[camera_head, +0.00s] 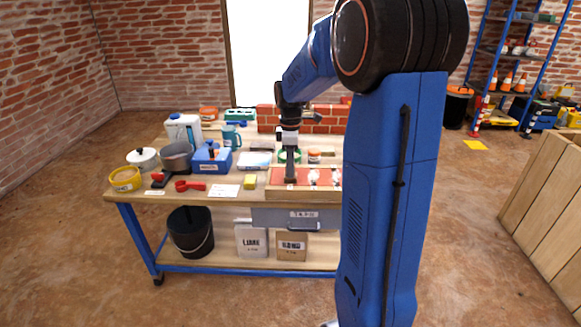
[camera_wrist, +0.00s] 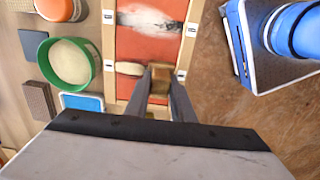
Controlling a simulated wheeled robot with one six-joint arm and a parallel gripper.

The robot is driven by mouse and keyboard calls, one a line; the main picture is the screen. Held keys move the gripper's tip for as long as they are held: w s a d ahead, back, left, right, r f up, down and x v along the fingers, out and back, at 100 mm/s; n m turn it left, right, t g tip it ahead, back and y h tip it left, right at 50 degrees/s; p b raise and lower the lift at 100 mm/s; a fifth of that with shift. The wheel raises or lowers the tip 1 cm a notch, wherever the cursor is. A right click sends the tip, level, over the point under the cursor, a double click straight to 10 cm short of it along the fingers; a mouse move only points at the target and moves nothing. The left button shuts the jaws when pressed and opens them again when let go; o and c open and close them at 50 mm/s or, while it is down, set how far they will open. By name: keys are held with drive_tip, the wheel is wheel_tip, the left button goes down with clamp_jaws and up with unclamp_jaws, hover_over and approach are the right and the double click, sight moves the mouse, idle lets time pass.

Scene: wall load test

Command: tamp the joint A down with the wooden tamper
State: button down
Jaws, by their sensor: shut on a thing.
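My gripper (camera_wrist: 160,72) is shut on the wooden tamper (camera_wrist: 161,83), a small brown block between the fingertips in the wrist view. In the head view my gripper (camera_head: 290,178) points down over the left part of the red panel (camera_head: 303,176) on the bench. The panel also shows in the wrist view (camera_wrist: 140,47). A pale strip (camera_wrist: 128,68) lies beside the tamper, in line with small side labels; their letters are unreadable, so I cannot tell which joint is A. Whether the tamper touches the panel is hidden. A white, rough patch (camera_wrist: 150,18) crosses the panel farther off.
A wooden frame (camera_wrist: 109,40) edges the panel. A green-rimmed round container (camera_wrist: 70,62), an orange-topped tub (camera_wrist: 58,8) and a blue tray (camera_wrist: 83,103) stand close to it. Low brickwork (camera_head: 325,120) stands behind.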

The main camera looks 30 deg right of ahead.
idle(0.4)
drive_tip(key=shift+r, duration=3.45)
